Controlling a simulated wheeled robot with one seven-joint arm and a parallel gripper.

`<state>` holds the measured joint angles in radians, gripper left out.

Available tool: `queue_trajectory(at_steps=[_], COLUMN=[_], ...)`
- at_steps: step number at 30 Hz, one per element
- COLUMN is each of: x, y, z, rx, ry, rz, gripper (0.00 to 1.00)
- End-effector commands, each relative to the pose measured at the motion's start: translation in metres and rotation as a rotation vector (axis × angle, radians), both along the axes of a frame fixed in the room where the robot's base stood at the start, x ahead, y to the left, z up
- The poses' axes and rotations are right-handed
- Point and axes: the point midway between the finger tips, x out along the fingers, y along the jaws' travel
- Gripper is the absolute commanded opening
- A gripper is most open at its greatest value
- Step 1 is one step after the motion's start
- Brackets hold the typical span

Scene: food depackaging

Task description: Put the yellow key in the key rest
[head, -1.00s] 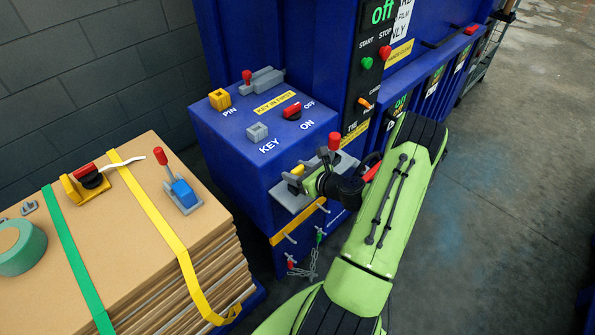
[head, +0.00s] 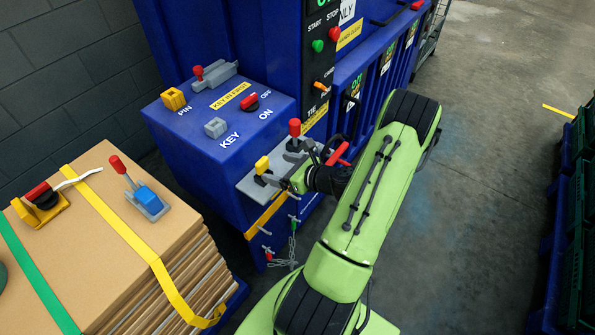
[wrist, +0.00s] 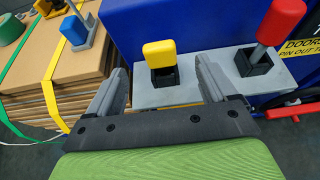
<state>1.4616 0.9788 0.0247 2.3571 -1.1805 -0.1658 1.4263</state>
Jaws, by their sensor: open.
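The yellow key (head: 262,164) stands upright in a black socket on a grey ledge (head: 250,188), which I take to be the key rest, on the side of the blue box. In the wrist view the yellow key (wrist: 160,52) rises from the left socket of the ledge (wrist: 170,97). My gripper (wrist: 162,66) is open, one finger on each side of the key, with visible gaps. In the head view my gripper (head: 278,178) is beside the ledge, its fingertips partly hard to make out.
A red-handled key (head: 295,128) stands in the ledge's other socket. A grey KEY block (head: 216,127) and a red switch (head: 249,102) sit on the box top. A strapped cardboard stack (head: 120,235) is at left. A red lever (head: 338,153) is near my wrist.

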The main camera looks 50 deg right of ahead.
Motion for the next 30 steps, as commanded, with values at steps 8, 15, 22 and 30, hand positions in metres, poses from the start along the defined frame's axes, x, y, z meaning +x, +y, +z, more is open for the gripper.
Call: queue_trajectory(at_steps=[8,15,22,30], x=[-0.062,-0.075,-0.074,-0.074], y=[-0.002,-0.002,-0.002,-0.002], z=[0.026,0.031,0.031,0.031], rx=[-0.001,-0.001,-0.001,0.000], ry=[0.000,-0.001,-0.001,-0.001], rz=[-0.003,0.001,0.001,0.001], gripper=[0.85,0.85,0.85,0.85])
